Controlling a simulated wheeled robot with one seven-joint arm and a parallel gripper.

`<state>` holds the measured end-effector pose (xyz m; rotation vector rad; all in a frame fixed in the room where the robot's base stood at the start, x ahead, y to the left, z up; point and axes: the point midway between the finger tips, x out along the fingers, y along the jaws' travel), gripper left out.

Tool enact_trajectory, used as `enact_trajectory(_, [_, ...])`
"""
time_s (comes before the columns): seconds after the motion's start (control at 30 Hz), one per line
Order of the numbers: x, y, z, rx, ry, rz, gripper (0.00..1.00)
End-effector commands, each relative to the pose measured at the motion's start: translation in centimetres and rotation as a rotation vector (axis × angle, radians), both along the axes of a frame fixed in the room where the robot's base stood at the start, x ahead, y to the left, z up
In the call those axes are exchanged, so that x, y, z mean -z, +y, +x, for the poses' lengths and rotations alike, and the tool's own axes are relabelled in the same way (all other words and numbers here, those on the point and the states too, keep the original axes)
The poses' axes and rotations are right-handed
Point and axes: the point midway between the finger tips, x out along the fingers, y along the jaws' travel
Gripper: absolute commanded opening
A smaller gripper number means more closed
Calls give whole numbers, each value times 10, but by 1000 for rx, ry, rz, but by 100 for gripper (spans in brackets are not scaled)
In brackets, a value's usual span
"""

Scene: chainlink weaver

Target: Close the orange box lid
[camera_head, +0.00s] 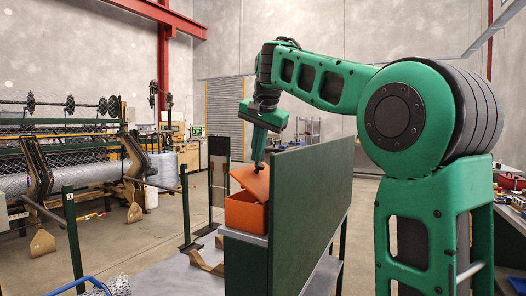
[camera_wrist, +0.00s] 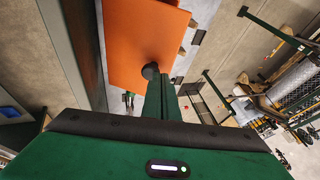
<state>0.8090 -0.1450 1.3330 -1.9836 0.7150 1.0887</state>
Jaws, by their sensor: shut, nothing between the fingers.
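The orange box (camera_head: 245,215) stands on a grey surface beside a dark green panel in the head view. Its orange lid (camera_head: 253,180) is raised and tilted, so the box is partly open. My gripper (camera_head: 258,168) is shut and empty, with its tip at the upper part of the lid. In the wrist view the lid (camera_wrist: 140,45) fills the upper middle as a flat orange face. The gripper tip (camera_wrist: 151,71) overlaps the lid's lower edge there; I cannot tell for sure whether it touches. The inside of the box is hidden.
A tall dark green panel (camera_head: 300,205) stands close at the right of the box. Green posts (camera_head: 185,205) and a weaving machine (camera_head: 75,165) stand at the left. Wooden pieces (camera_head: 205,263) lie on the grey surface (camera_head: 175,280). Open floor lies between.

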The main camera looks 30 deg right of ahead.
Motion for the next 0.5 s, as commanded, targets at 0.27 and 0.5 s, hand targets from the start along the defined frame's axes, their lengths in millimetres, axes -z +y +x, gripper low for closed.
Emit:
enact_trajectory(0.27, [23,14,25,1,2,0,0])
enact_trajectory(0.5, [41,21,38,2,1,0,0])
